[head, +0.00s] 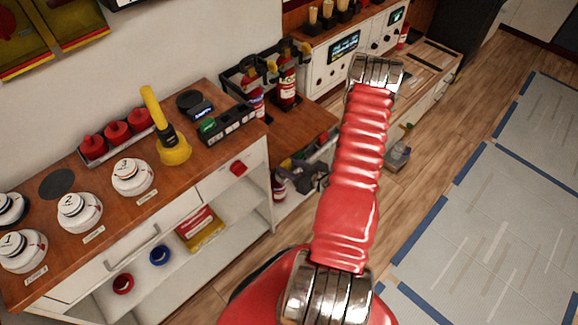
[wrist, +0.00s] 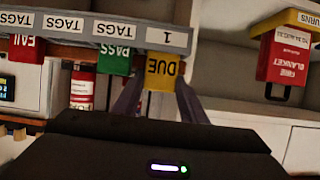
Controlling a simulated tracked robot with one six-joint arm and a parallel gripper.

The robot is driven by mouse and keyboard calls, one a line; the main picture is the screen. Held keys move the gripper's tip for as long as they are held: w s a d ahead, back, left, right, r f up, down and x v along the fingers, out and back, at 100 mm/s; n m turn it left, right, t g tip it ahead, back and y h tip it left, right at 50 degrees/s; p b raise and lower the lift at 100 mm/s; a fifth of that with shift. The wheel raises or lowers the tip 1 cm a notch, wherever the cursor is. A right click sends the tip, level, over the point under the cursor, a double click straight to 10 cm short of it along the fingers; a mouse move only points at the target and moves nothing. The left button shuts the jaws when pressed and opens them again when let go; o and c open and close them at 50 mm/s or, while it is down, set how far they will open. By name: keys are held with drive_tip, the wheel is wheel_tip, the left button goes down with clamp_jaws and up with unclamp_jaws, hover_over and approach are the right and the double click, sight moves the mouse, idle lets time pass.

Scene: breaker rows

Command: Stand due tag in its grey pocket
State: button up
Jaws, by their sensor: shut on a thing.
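The yellow due tag (wrist: 163,68) is in the wrist view between the two dark fingers of my gripper (wrist: 156,88), which is shut on it. Its lettering is upside down in the picture, like all other lettering there. A grey holder (wrist: 60,38) with TAGS labels and a 1 label crosses the top. The due tag meets the holder's edge under the 1 label; I cannot tell whether it is inside a pocket. A green PASS tag (wrist: 113,62) and a red FAIL tag (wrist: 27,48) sit beside it.
In the wrist view, a red fire blanket pack (wrist: 286,58) is at right and a red cylinder (wrist: 81,88) at left. In the head view, a wooden counter (head: 215,160) holds white numbered detectors (head: 80,211), a yellow tool (head: 174,148) and a dark tray (head: 238,124). Floor is open at right.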

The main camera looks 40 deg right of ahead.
drive_tip(key=shift+f, duration=0.75)
drive_tip(key=o, duration=1.1)
